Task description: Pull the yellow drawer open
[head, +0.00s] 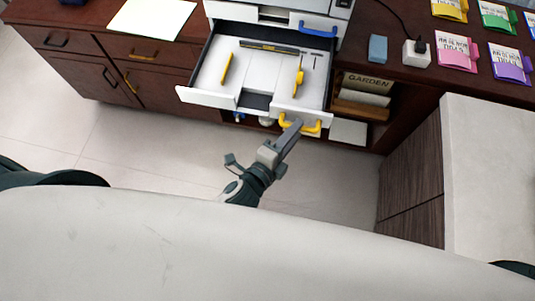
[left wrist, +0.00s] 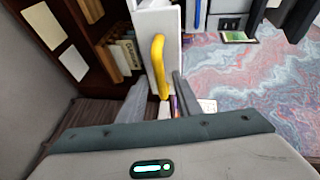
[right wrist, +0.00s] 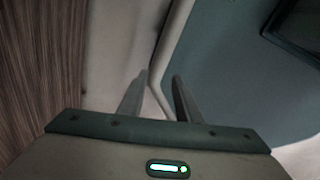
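The drawer with the yellow handle (head: 300,124) stands out from the white cabinet (head: 275,14), its inside showing from above in the head view. A dark pen-like bar and yellow items lie in its white tray (head: 262,72). My left gripper (head: 294,131) is at the yellow handle, below the drawer front. In the left wrist view the handle (left wrist: 158,60) stands upright in front of the white drawer front, its lower end between the spread left fingers (left wrist: 160,78). Contact with the handle cannot be told. My right gripper (right wrist: 160,76) is open and empty in its wrist view.
A dark wooden desk runs either side, with paper (head: 152,18) on the left and a blue block, white charger and colored packs on the right. Pale floor (head: 150,145) lies clear in front.

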